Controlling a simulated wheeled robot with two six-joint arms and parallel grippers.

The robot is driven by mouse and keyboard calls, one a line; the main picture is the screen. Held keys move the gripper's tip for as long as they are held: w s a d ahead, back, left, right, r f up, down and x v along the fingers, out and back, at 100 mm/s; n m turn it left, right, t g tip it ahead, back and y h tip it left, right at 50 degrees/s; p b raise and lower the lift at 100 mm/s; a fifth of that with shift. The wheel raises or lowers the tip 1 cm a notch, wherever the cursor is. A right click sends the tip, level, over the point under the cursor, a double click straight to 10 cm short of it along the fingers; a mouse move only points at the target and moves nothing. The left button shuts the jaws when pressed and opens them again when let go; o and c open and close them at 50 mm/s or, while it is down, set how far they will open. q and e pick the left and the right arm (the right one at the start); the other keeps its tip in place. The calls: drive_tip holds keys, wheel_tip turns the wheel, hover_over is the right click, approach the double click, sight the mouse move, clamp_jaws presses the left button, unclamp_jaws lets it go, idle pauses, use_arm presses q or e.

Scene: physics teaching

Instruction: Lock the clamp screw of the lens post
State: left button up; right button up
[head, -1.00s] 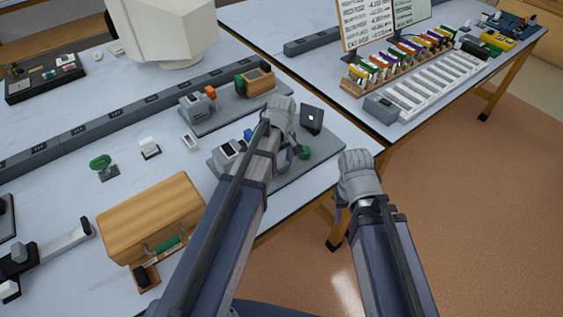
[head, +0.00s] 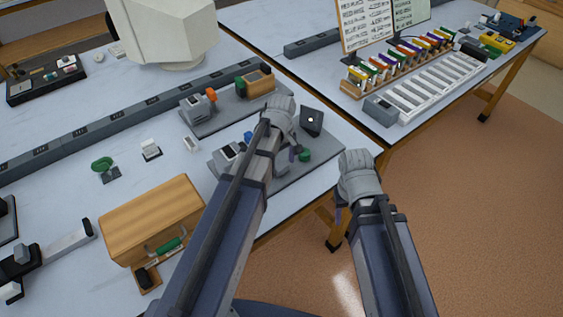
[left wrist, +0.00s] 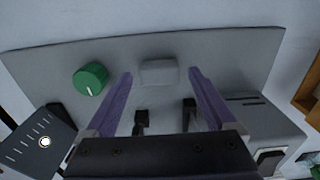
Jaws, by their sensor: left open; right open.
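A green round knob (head: 304,155) with a white mark stands on the grey board (head: 262,177) near its right end. It also shows in the left wrist view (left wrist: 90,79), left of my fingers. My left gripper (head: 291,150) is over the board, beside the knob. In the left wrist view its purple fingers (left wrist: 161,76) are apart, with a low grey block (left wrist: 158,72) showing between them. Whether they touch the block I cannot tell. The lens post is not clearly identifiable; my left arm hides part of the board. My right gripper (head: 341,200) is open off the table's front edge.
A dark screen with a bright spot (head: 312,121) stands at the board's right end, close to my left gripper. Grey devices (head: 228,153) stand at its left. A second board (head: 235,110) lies behind, and a wooden case (head: 150,218) stands at the left.

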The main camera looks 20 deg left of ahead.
sight(282, 167)
use_arm(q)
wheel_tip(282, 167, up, 7)
drive_tip(key=p, duration=0.6)
drive_tip(key=shift+f, duration=0.1)
drive_tip(key=shift+s+d+f, duration=0.15)
drive_tip(key=shift+s+d, duration=0.05)
drive_tip(key=shift+s, duration=0.05)
drive_tip(key=s+d+f+m+y+b, duration=0.1)
drive_tip(key=s+d+f+m+b, duration=0.3)
drive_tip(key=s+d+m, duration=0.6)
drive_tip(key=s+m, duration=0.3)
drive_tip(key=m, duration=0.1)
drive_tip(key=shift+s, duration=0.35)
drive_tip(key=shift+c, duration=0.3)
idle(0.8)
